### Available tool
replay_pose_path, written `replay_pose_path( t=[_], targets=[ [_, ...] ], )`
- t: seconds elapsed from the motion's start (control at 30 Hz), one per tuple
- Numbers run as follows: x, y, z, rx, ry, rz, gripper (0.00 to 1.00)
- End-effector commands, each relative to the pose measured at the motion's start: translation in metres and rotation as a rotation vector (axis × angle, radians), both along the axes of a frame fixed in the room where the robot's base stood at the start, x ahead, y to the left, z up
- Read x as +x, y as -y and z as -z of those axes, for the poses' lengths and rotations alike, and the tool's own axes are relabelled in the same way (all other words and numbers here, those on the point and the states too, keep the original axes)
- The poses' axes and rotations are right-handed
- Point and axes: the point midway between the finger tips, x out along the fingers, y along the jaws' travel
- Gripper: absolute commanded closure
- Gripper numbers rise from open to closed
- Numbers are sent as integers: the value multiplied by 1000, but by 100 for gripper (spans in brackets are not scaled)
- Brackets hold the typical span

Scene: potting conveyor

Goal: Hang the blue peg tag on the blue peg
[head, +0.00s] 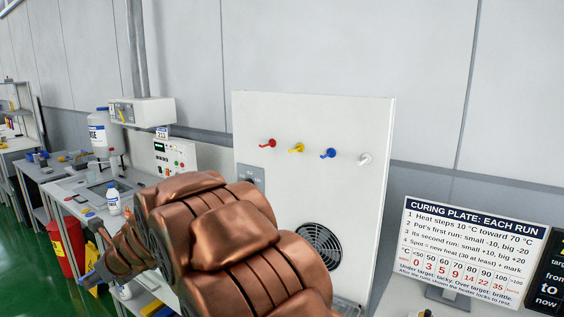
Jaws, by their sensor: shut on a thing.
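The blue peg (328,153) sticks out of the white upright panel, third from the left in a row of coloured pegs, and nothing hangs on it. My copper arm crosses the lower middle of the head view, and its end points to the lower left. My gripper (98,270) is small and partly hidden there, well left of and below the blue peg. It is shut on a small blue piece, which looks like the blue peg tag (91,279). The tag's hole and exact tilt cannot be made out.
A red peg (267,143), a yellow peg (297,148) and a white peg (365,158) share the panel (310,115). A fan grille (320,246) is below. A bench with bottles (113,198) stands left; a curing sign (474,250) stands right.

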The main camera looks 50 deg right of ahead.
Motion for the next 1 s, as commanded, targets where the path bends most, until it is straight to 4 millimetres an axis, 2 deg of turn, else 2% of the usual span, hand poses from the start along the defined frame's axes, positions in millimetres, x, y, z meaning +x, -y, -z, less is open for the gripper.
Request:
replay_pose_path(
  t=[0.87,1.0],
  targets=[
    [0,-1,3,-26,-73,-3,83],
    [-5,3,-1,-26,-86,-18,83]
  ],
)
